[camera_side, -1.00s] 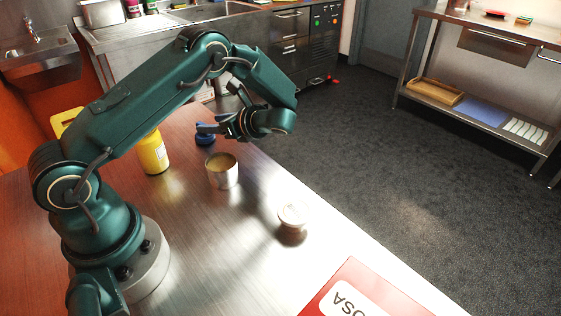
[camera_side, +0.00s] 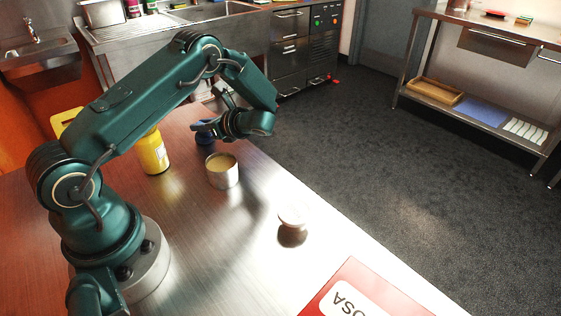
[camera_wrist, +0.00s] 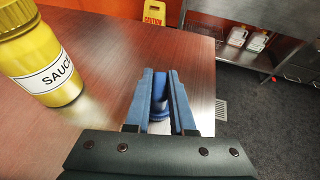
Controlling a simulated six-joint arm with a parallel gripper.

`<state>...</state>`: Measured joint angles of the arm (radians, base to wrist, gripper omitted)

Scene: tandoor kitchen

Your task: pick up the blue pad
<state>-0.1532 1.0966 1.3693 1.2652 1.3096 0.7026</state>
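In the wrist view the blue pad (camera_wrist: 160,104) shows in the gap between the two bluish fingers of my gripper (camera_wrist: 161,74). The fingers are apart, with the pad framed between them. Whether either finger touches it, I cannot tell.
A yellow sauce bottle (camera_side: 153,153) stands left of the pad, and a metal cup (camera_side: 222,175) stands nearer the camera. A small white-topped container (camera_side: 294,217) and a red box (camera_side: 357,290) are farther right. The table edge lies close behind the pad.

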